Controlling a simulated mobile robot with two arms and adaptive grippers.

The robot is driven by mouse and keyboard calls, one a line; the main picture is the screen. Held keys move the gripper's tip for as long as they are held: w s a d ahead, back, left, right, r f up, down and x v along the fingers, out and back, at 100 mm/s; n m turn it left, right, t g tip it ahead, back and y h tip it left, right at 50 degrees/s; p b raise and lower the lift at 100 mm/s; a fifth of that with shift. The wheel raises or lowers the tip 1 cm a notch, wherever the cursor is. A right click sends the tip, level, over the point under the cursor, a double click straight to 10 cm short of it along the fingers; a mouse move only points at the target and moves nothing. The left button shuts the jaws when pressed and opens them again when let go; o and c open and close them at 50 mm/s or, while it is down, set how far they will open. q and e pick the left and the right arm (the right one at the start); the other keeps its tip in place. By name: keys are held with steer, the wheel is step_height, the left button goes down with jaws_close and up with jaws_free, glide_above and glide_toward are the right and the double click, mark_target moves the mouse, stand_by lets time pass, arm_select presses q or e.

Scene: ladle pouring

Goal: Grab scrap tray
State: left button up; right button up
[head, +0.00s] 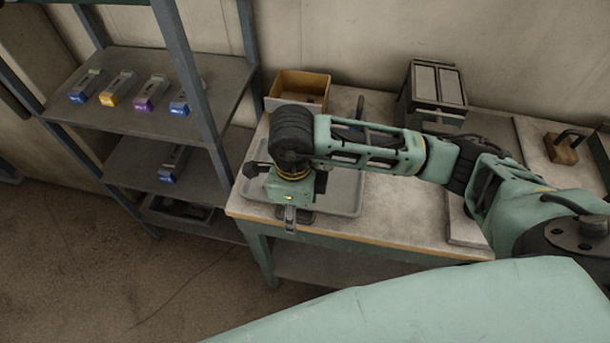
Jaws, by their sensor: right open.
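A flat grey tray (345,192) lies on the left end of the workbench. My right arm reaches in from the right, and its wrist and gripper (290,213) are over the tray, hiding its middle and much of its left part. The right gripper is open and points down near the tray's front edge. I cannot tell whether its fingers touch the tray. My left gripper is not in view.
An open cardboard box (298,88) stands behind the tray. A dark metal case (436,92) and a padlock-shaped block (563,148) are further right. A shelf rack (150,108) with several small coloured-end devices stands left of the workbench (405,215).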

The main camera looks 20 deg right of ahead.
steer(key=shift+f, duration=0.2)
jaws_close()
stand_by(0.5)
